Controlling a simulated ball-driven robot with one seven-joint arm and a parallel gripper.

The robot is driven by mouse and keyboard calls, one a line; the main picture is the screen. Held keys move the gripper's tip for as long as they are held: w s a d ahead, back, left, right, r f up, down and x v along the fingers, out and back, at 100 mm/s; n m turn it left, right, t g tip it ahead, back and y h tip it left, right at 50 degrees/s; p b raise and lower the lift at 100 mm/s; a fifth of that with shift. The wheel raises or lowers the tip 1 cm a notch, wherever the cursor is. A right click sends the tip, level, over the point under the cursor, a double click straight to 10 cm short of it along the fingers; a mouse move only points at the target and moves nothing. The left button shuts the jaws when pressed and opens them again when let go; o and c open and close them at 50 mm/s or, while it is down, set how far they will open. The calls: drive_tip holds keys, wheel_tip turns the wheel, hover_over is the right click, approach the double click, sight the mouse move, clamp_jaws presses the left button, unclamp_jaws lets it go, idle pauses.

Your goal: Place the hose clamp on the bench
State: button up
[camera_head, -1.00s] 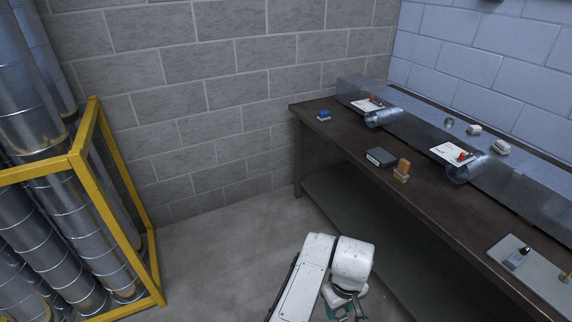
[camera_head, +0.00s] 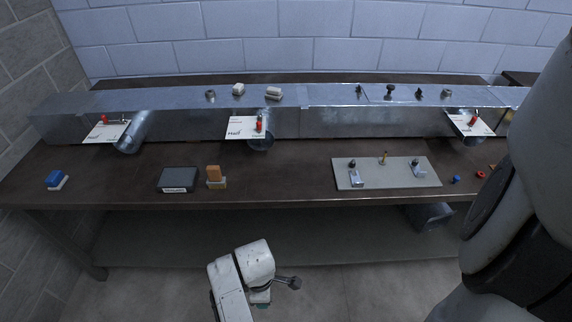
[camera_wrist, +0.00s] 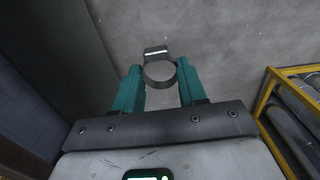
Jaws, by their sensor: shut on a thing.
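The hose clamp (camera_wrist: 160,84) is a thin grey metal ring with a small housing on its far side. It sits between the teal fingers of my gripper (camera_wrist: 160,72), which is shut on it, with bare floor behind it in the wrist view. In the head view my gripper (camera_head: 264,297) hangs low in front of the bench (camera_head: 290,180), below its top. The bench has a dark brown top and a lower shelf.
A long metal duct (camera_head: 330,121) lies along the back of the bench. A dark box (camera_head: 178,178), an orange-topped block (camera_head: 214,174), a blue block (camera_head: 55,179) and a grey board (camera_head: 385,176) stand in front. Bare top lies between the orange-topped block and the board.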

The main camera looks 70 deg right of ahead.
drive_tip(key=s+d+f+n, duration=0.2)
drive_tip(key=s+d+n, duration=0.1)
drive_tip(key=s+d, duration=0.4)
drive_tip(key=s+d+r+n, duration=0.3)
drive_tip(key=d, duration=0.6)
drive_tip(key=s+d+r+n, duration=0.3)
drive_tip(key=s+d+n, duration=0.1)
drive_tip(key=d, duration=0.4)
drive_tip(key=w+d+r+n, duration=0.4)
drive_tip(key=w+d+r, duration=0.1)
drive_tip(key=d+r, duration=0.25)
drive_tip(key=w+d+r+n, duration=0.4)
drive_tip(key=d+r, duration=0.2)
drive_tip(key=r, duration=0.3)
drive_tip(key=b, duration=0.3)
hover_over(278, 185)
drive_tip(key=s, duration=0.1)
wheel_tip(278, 185, down, 8)
drive_tip(key=shift+f, duration=0.25)
drive_tip(key=shift+w+f, duration=0.4)
drive_tip(key=shift+f, duration=1.65)
